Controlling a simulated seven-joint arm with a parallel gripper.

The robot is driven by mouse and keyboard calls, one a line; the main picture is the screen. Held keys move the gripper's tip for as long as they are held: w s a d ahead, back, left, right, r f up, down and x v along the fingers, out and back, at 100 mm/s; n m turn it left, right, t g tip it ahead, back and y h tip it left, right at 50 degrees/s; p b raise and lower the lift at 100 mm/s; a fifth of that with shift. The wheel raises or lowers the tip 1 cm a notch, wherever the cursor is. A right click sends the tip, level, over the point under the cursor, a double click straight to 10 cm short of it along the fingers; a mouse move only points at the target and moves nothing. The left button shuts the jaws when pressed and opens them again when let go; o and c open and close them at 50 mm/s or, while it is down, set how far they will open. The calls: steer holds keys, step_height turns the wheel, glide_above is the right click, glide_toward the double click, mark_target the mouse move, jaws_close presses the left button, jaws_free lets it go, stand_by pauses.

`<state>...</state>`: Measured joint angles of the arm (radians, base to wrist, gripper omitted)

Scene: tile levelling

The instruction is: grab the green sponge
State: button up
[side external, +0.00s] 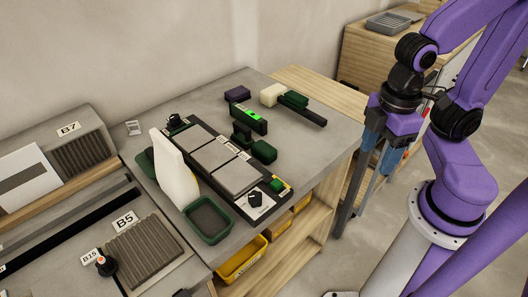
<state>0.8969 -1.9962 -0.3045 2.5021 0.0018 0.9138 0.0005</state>
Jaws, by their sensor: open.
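A dark green block (263,152), which looks like the green sponge, lies on the grey worktop right of the row of grey tiles. Another dark green piece (241,133) stands just behind and left of it; I cannot tell whether they touch. My gripper (358,205) is open and empty, pointing down beyond the worktop's right edge. It is well to the right of the green block and apart from it.
A black tile frame (246,210) holds grey tiles and a small green cube (277,186). A level with a lit green display (252,115), a cream block (271,94) and a purple block (237,94) lie behind. The worktop's right side is clear.

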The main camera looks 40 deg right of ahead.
mark_target(270, 151)
steer(key=w+d+f+n+t+h, duration=0.25)
steer(key=w+n+t+h, duration=0.2)
steer(key=w, duration=0.25)
steer(key=w+d+f+n+t+h, duration=0.2)
steer(key=w+d+n+t+h, duration=0.2)
steer(key=w+n, duration=0.3)
steer(key=w+a+f+n+t+y, duration=0.1)
steer(key=a+f+n+y, duration=0.1)
steer(key=a+n, duration=0.1)
steer(key=w+a+f+n+t+y, duration=0.2)
steer(key=a+f+n+y, duration=0.1)
steer(key=n, duration=0.1)
steer(key=w+a+f+n+t+y, duration=0.2)
steer(key=a+f+n+y, duration=0.1)
steer(key=a+n, duration=0.1)
steer(key=shift+w+n, duration=0.25)
steer(key=shift+n, duration=0.1)
steer(key=shift+w+a+f, duration=0.1)
steer(key=shift+w+f, duration=0.1)
steer(key=shift+w, duration=0.05)
steer(key=shift+x, duration=3.45)
